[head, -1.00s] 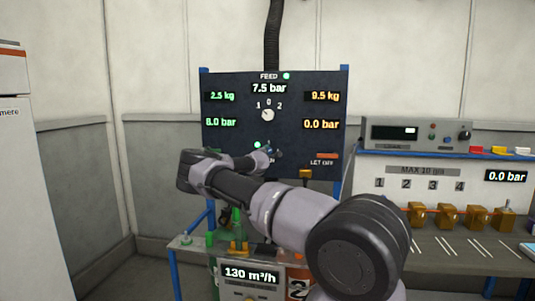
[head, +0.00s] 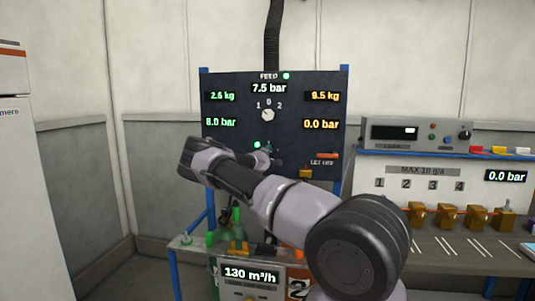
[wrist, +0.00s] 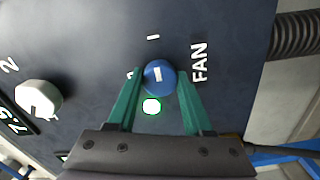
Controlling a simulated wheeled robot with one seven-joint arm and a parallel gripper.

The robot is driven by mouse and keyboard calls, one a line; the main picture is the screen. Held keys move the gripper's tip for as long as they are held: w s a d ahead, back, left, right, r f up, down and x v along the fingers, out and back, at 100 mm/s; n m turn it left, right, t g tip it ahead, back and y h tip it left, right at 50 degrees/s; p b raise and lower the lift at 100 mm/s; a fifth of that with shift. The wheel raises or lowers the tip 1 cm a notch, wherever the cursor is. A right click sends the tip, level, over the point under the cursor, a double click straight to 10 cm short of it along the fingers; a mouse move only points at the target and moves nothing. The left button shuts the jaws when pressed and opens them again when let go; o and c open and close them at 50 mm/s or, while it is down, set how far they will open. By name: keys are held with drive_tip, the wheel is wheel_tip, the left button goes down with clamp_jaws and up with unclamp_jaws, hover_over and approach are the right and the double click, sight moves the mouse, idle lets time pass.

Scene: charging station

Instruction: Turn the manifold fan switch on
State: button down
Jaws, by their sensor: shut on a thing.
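The fan switch is a round blue knob (wrist: 158,78) with a white mark, on the dark panel beside the "FAN" label. In the wrist view its white mark lies roughly in line with the "I" mark at the top of the picture. The "0" mark is partly hidden by a finger. My gripper (wrist: 160,72) has its green fingers on both sides of the knob and is shut on it. A lamp (wrist: 151,106) beside the knob is lit with a green rim. In the head view the lamp (head: 257,145) glows green, and my arm partly covers the knob area.
A white selector knob (wrist: 38,98) sits on the same panel (head: 235,85), marked 1, 0, 2 in the head view. Below is a "130 m³/h" display (head: 251,275). A bench (head: 465,258) with several brass-coloured blocks stands at the right. A corrugated hose (wrist: 298,35) runs beside the panel.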

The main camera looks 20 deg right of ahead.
drive_tip(key=shift+f, duration=0.15)
drive_tip(key=shift+c, duration=1.5)
unclamp_jaws()
drive_tip(key=v, duration=1.1)
drive_tip(key=shift+w, duration=0.1)
